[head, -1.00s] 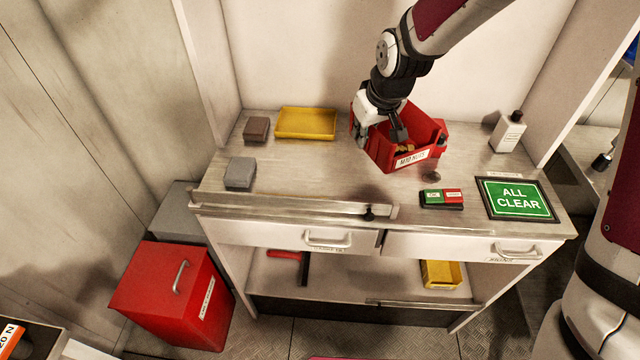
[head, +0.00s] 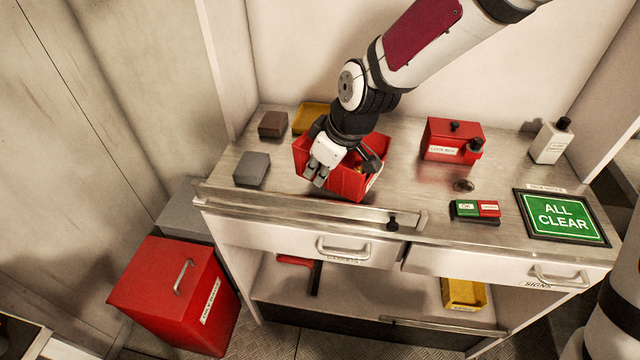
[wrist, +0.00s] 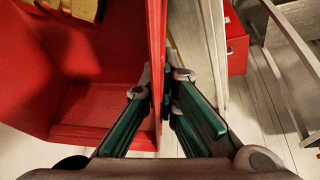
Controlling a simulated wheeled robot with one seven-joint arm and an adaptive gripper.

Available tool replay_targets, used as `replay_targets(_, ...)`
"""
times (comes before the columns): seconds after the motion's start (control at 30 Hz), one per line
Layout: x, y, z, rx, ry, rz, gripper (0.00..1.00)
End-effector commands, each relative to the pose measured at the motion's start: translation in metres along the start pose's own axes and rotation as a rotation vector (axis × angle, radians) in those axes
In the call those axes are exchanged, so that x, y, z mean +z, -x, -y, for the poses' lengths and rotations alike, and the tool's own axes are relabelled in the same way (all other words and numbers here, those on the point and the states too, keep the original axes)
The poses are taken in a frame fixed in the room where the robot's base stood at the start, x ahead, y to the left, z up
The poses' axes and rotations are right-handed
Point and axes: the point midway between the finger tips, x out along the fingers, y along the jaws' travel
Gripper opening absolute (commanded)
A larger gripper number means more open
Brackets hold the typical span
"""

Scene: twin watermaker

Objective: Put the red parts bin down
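The red parts bin (head: 347,184) is over the left-middle of the workbench top, with something yellow inside it. My gripper (head: 318,178) reaches down onto the bin's near left side in the head view. In the wrist view the fingers (wrist: 166,92) are closed on the bin's red wall, and the bin's inside (wrist: 90,90) shows to the left. Whether the bin's bottom touches the bench is hard to tell. Part of the bin is hidden behind my gripper and wrist.
On the bench (head: 420,195) stand a grey block (head: 251,169), a brown block (head: 272,125), a yellow tray (head: 308,115), a red lock box (head: 450,142), a white bottle (head: 551,142), a green-red switch block (head: 475,210) and an ALL CLEAR sign (head: 562,217). A raised rail (head: 310,208) runs along the front edge.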

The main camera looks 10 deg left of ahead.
Motion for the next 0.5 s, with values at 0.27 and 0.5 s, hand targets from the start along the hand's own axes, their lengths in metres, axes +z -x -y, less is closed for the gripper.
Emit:
replay_targets(0.27, 0.012, -0.028, 0.003, -0.002, 0.002, 0.002, 0.0)
replay_targets(0.5, 0.015, -0.035, 0.002, 0.002, 0.0, -0.001, 0.0)
